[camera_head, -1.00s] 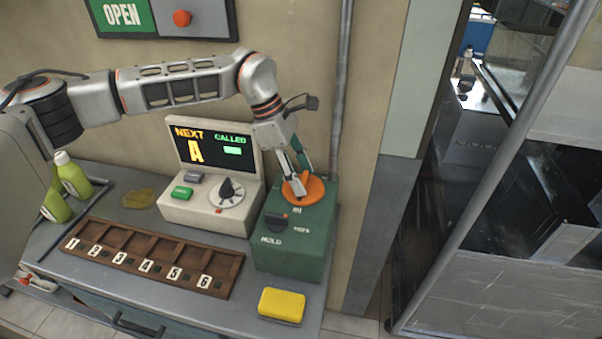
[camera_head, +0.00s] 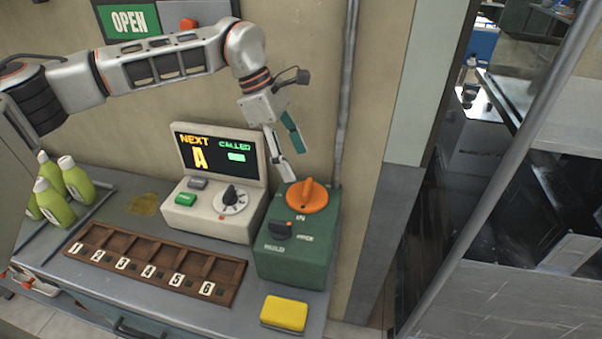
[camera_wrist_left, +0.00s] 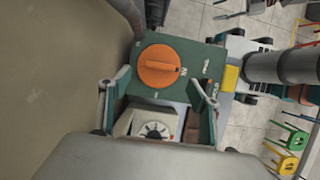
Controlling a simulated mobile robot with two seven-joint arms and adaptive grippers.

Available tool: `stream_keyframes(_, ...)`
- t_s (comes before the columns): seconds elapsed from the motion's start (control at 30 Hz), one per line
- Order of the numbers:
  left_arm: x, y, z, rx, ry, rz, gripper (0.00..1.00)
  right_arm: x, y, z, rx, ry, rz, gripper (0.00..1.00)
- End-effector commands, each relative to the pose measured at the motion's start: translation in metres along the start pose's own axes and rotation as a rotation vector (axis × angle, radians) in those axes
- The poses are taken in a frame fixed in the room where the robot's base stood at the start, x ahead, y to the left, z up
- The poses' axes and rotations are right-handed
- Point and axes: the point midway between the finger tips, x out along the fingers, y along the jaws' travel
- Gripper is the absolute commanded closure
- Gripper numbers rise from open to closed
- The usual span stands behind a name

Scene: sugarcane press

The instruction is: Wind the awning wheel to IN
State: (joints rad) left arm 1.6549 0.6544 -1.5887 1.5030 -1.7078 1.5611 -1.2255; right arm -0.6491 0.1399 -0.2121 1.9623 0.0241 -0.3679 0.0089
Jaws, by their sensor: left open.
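The awning wheel (camera_head: 307,196) is an orange round knob with a raised grip bar, on top of a green box (camera_head: 291,262) at the right end of the counter. An "IN" label shows at its front edge. In the left wrist view the wheel (camera_wrist_left: 158,66) lies ahead, beyond the fingertips. My left gripper (camera_head: 286,152) is open and empty, above and slightly left of the wheel, apart from it. In the wrist view its green-padded fingers (camera_wrist_left: 160,92) stand wide apart. My right gripper is not in view.
A black selector knob (camera_head: 281,230) sits on the box's front. A display console (camera_head: 210,217) with a dial stands left of it. A numbered wooden tray (camera_head: 150,262), a yellow sponge (camera_head: 284,313) and green bottles (camera_head: 75,180) are on the counter. A pipe (camera_head: 346,90) runs up the wall behind.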

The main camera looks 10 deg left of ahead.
Motion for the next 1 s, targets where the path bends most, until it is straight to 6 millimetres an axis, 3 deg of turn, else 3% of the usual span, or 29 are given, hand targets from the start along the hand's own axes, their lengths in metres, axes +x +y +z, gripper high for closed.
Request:
stream_keyframes(0.1,-0.023,0.001,0.000,-0.001,0.000,0.004,0.38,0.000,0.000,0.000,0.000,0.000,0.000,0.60)
stream_keyframes(0.3,-0.044,0.001,0.000,-0.001,0.000,0.002,0.38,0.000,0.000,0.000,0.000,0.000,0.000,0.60)
stream_keyframes(1.0,-0.048,0.000,0.000,0.000,0.000,0.001,0.38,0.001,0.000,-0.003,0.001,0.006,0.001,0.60)
